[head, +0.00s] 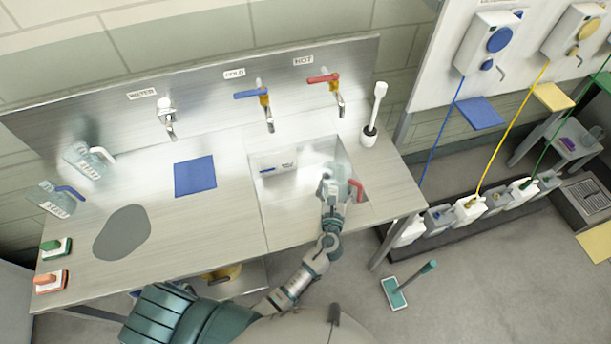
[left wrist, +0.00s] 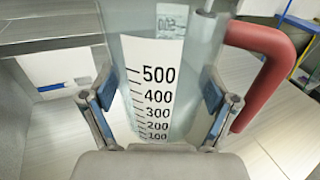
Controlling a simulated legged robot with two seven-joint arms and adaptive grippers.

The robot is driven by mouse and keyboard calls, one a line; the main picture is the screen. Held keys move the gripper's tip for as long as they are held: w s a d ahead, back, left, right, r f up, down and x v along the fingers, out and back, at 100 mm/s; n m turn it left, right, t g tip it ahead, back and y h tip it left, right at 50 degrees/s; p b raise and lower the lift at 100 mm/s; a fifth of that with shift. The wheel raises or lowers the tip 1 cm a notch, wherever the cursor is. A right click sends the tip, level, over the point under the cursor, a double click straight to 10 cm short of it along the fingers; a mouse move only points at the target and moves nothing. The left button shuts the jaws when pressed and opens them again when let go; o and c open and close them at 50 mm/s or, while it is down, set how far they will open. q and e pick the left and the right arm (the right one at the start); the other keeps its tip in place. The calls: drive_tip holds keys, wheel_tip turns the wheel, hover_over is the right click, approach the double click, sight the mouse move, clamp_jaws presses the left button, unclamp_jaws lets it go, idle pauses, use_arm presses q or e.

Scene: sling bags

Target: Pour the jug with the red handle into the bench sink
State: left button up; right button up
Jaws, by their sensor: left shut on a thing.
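The jug with the red handle (head: 357,190) is clear, with a white scale strip and black numbers. In the left wrist view the jug (left wrist: 155,50) fills the middle, its red handle on the right. My left gripper (head: 333,186) is shut on the jug's body, with a finger on each side, and holds it over the right part of the bench sink (head: 312,152). The jug looks about upright. I cannot tell its contents. The sink also shows at the left in the left wrist view (left wrist: 50,70). My right gripper is not in view.
Cold (head: 265,108) and hot (head: 335,98) taps stand behind the sink. Two other jugs, with a white handle (head: 86,160) and a blue handle (head: 52,199), stand at the left. A blue mat (head: 195,176) lies left of the sink.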

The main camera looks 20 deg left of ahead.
sight(337, 189)
use_arm(q)
drive_tip(key=shift+d+r+m+t, duration=0.15)
drive_tip(key=shift+r+m+t, duration=0.15)
drive_tip(key=shift+m, duration=0.3)
wheel_tip(337, 189, up, 3)
drive_tip(key=p, duration=0.3)
drive_tip(key=shift+p, duration=0.3)
drive_tip(key=shift+f, duration=0.1)
